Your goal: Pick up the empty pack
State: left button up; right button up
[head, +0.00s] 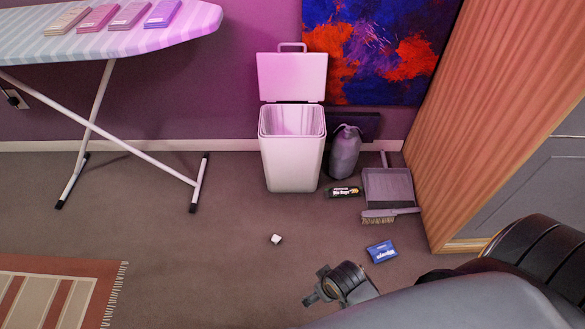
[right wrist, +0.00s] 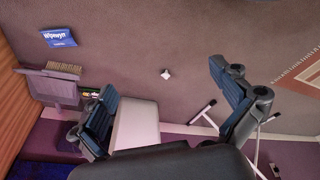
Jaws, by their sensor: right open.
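A small blue pack (head: 381,251) with white lettering lies flat on the floor, right of centre in the head view. It also shows at the upper left of the right wrist view (right wrist: 58,37). I cannot tell from its look whether it is empty. My right gripper (head: 338,285) is low at the bottom of the head view, to the left of and nearer than the blue pack, apart from it. Its two fingers are spread wide in the right wrist view (right wrist: 163,82), with nothing held. My left gripper is not in view.
A wooden cabinet (head: 490,110) bounds the right.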

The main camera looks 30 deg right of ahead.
aim_at(382, 251)
jog(key=z, duration=1.9)
